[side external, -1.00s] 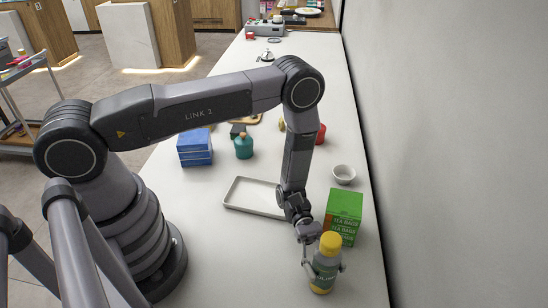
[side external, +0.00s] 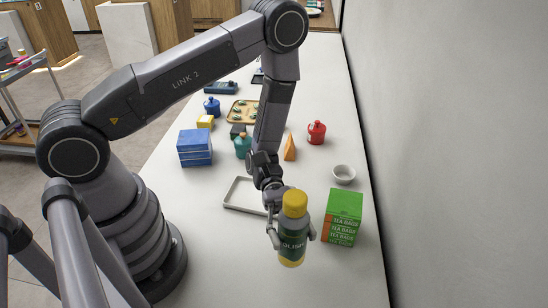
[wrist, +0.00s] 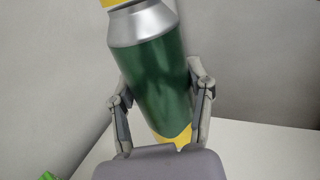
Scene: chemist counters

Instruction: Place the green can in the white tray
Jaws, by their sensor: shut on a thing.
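The green can (side external: 292,242), with a yellow top and yellow base, is held upright by my gripper (side external: 291,236) above the counter. In the wrist view the green can (wrist: 155,75) sits between the two fingers of my gripper (wrist: 160,95), which are shut on its sides. The white tray (side external: 230,205) lies flat on the counter, behind and to the left of the can. My arm and the can hide its right part. Its visible floor is empty.
A green tea bag box (side external: 342,218) stands close to the right of the can, with a white bowl (side external: 344,174) behind it. Blue boxes (side external: 195,148), a teal bottle (side external: 243,146), an orange wedge (side external: 290,147) and a red jar (side external: 316,132) stand beyond the tray. The front counter is clear.

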